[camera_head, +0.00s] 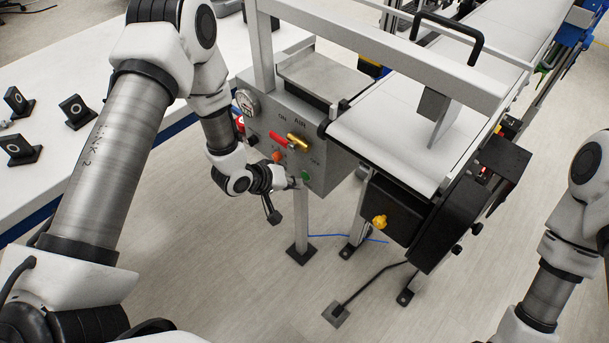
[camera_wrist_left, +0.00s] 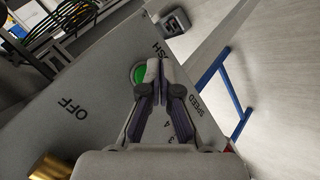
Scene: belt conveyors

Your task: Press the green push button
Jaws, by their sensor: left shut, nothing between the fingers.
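The green push button (camera_head: 305,176) sits low on the right of the grey control panel (camera_head: 318,160) in the head view. In the left wrist view the green button (camera_wrist_left: 139,74) is round and partly covered by a finger. My left gripper (camera_head: 292,183) is shut and empty, its tips just left of the button in the head view. In the left wrist view the gripper's tips (camera_wrist_left: 160,68) lie just right of the button's visible green face. I cannot tell whether they touch it. My right gripper is out of view.
The panel also carries a red handle (camera_head: 279,138), a brass-coloured handle (camera_head: 298,142), an orange-red button (camera_head: 277,156) and a gauge (camera_head: 247,102). The white conveyor belt (camera_head: 390,140) lies to the right. A white table (camera_head: 50,110) with black brackets stands at left.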

